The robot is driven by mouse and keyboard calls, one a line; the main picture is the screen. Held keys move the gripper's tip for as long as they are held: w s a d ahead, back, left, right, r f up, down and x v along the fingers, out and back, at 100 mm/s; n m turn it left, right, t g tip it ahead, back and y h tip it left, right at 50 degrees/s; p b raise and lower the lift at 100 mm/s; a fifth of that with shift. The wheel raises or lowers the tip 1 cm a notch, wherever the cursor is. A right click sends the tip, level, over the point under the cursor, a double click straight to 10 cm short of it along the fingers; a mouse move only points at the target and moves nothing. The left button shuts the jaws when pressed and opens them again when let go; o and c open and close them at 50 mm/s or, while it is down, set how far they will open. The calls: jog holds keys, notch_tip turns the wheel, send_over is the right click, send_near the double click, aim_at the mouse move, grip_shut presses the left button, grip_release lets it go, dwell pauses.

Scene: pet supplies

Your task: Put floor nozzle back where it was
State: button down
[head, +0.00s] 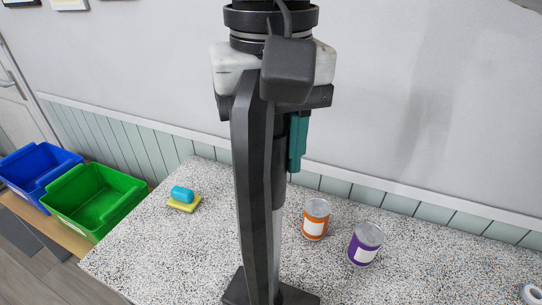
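A tall dark upright piece that I take to be the floor nozzle (257,190) runs down the middle of the head view. It has a black ribbed front, a grey tube behind, and a flat dark foot (238,289) near the bottom edge. The foot appears over the speckled table (180,255); whether it touches is unclear. My gripper (285,140) points down around its upper part. A teal finger (298,145) lies against its right side, so the gripper looks shut on it. The other finger is hidden behind the dark front.
An orange-labelled can (315,220) and a purple-labelled can (365,245) stand to the right. A blue and yellow sponge-like item (184,200) lies to the left. A green bin (95,200) and a blue bin (38,170) are far left. The table's right side is mostly clear.

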jog(key=shift+f, duration=0.9)
jog(key=c, duration=0.7)
grip_release()
notch_tip(320, 180, up, 12)
jog(key=shift+s+r+b, duration=0.1)
jog(key=shift+r+b, duration=0.05)
jog(key=shift+b, duration=0.15)
